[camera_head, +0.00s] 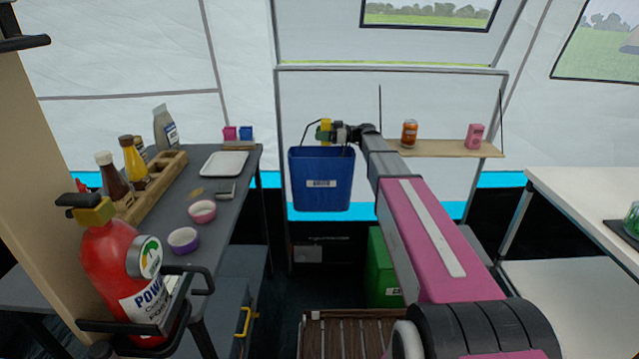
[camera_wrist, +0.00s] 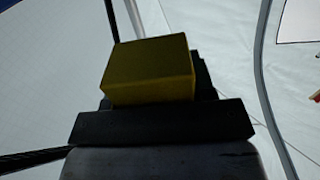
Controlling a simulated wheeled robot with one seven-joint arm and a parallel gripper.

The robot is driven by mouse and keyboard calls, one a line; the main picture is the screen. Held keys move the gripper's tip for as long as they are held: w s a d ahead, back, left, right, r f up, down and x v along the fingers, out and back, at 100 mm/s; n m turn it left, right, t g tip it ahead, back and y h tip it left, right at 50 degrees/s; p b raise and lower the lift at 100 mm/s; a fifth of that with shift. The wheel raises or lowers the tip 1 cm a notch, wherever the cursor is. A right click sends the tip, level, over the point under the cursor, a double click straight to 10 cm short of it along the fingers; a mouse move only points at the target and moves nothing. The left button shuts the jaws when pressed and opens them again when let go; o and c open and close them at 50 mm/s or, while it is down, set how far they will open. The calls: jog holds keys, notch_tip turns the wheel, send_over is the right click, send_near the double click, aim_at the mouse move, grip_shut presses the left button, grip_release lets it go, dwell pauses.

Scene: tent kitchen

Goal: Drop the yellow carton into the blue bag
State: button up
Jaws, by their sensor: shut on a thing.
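The yellow carton (camera_head: 325,126) is small in the head view, at the end of my outstretched arm. In the wrist view the yellow carton (camera_wrist: 150,70) fills the middle, held at the dark fingers. My gripper (camera_head: 327,132) is shut on it. It also shows in the wrist view (camera_wrist: 155,108). The blue bag (camera_head: 320,183) has a white label and a dark handle and hangs in front of the tent wall. The carton appears just above the bag's top edge. I cannot tell exactly how it lines up in depth with the opening. The bag's inside is hidden.
A wooden shelf (camera_head: 445,149) right of the bag holds an orange can (camera_head: 409,133) and a pink carton (camera_head: 475,135). A dark table (camera_head: 224,205) with bottles, bowls and a white tray (camera_head: 223,164) stands left. A green bin (camera_head: 382,270) stands below.

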jog(key=shift+f, duration=1.3)
jog(key=o, duration=1)
